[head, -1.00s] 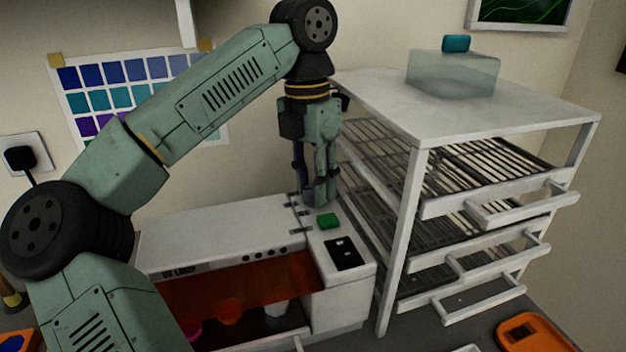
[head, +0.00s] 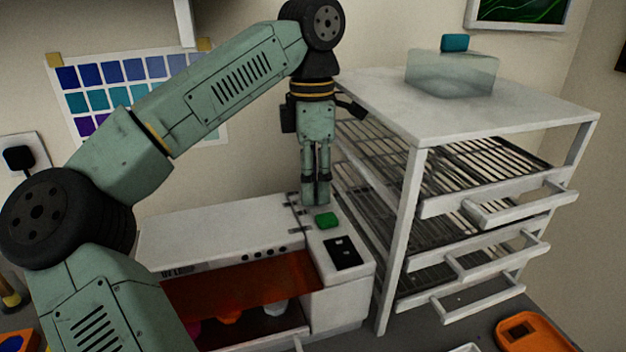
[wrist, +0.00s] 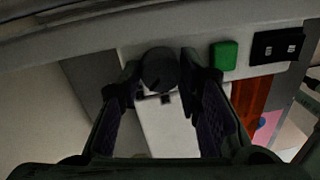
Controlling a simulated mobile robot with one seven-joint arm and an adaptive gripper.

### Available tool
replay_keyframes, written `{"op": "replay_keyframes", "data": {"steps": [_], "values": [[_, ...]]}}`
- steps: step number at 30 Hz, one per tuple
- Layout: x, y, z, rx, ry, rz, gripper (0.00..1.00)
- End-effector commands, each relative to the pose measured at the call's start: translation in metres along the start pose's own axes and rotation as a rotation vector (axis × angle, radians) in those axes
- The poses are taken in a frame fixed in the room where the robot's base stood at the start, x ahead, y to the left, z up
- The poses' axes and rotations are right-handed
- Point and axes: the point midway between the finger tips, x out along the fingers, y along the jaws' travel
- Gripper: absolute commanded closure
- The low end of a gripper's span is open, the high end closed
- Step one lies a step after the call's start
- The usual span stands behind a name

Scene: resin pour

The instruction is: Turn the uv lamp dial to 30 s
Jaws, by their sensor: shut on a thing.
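The UV lamp (head: 210,228) is a white box with an orange-red see-through front window. Its dial (wrist: 159,70) is a dark round knob on the top panel, seen between my fingers in the wrist view. My gripper (head: 316,198) points straight down over the right part of the lamp's top. It is shut on the dial, with one finger on each side. In the head view the fingers hide the dial. The dial's pointer and any time marks cannot be read.
A green button (head: 327,220) and a black panel (head: 341,253) sit in front of the dial. A white drying rack (head: 412,190) with wire shelves stands close on the right, bearing a translucent box (head: 452,72). An orange tray (head: 530,333) lies at the lower right.

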Motion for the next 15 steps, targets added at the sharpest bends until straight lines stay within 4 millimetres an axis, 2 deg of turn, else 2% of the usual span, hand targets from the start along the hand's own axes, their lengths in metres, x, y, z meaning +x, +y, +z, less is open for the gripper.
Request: {"op": "replay_keyframes", "data": {"steps": [14,15], "values": [[0.0000,-0.0001,0.0002,0.016,0.001,0.000,0.96],[0.0000,-0.0001,0.0002,0.016,0.001,0.000,0.68]]}}
